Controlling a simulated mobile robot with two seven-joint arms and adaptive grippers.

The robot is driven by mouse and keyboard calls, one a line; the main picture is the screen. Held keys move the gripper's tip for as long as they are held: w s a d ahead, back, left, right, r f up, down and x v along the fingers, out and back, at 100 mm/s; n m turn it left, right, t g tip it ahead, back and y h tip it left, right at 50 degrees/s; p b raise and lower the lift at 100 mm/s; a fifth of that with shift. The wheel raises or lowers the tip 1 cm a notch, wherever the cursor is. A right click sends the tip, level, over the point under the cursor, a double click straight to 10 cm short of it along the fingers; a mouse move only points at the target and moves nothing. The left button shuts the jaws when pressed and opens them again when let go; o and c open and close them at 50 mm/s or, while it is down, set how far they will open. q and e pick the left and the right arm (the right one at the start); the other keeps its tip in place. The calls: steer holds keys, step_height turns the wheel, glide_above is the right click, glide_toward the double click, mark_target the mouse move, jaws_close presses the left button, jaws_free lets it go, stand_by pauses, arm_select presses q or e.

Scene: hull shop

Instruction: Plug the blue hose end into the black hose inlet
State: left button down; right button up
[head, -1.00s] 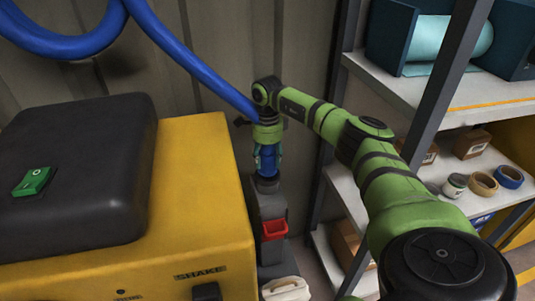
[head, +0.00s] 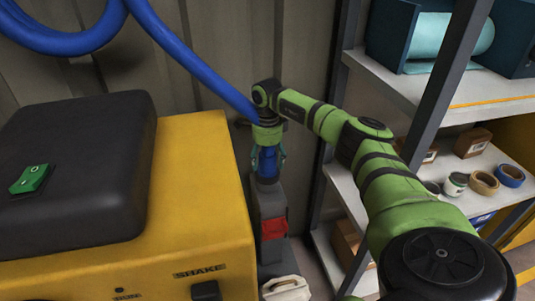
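My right gripper (head: 268,165) points down behind the yellow machine, its green wrist above. Its fingers stand on both sides of the blue hose end (head: 267,162), spread a little apart from it. The blue hose (head: 190,60) runs from the upper left down to the wrist. The hose end is upright, directly above the black hose inlet (head: 268,188), and its lower end meets the inlet's top. How deep it sits is too small to tell. A red part (head: 273,229) shows on the dark post under the inlet. My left gripper is out of view.
The yellow machine (head: 205,200) with a black cover (head: 75,165) fills the left, close to the gripper. A shelf unit (head: 345,185) with tape rolls (head: 484,182) and boxes stands at right. A corrugated wall is behind.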

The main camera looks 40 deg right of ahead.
step_height(320, 180, up, 12)
stand_by(0.7)
stand_by(0.5)
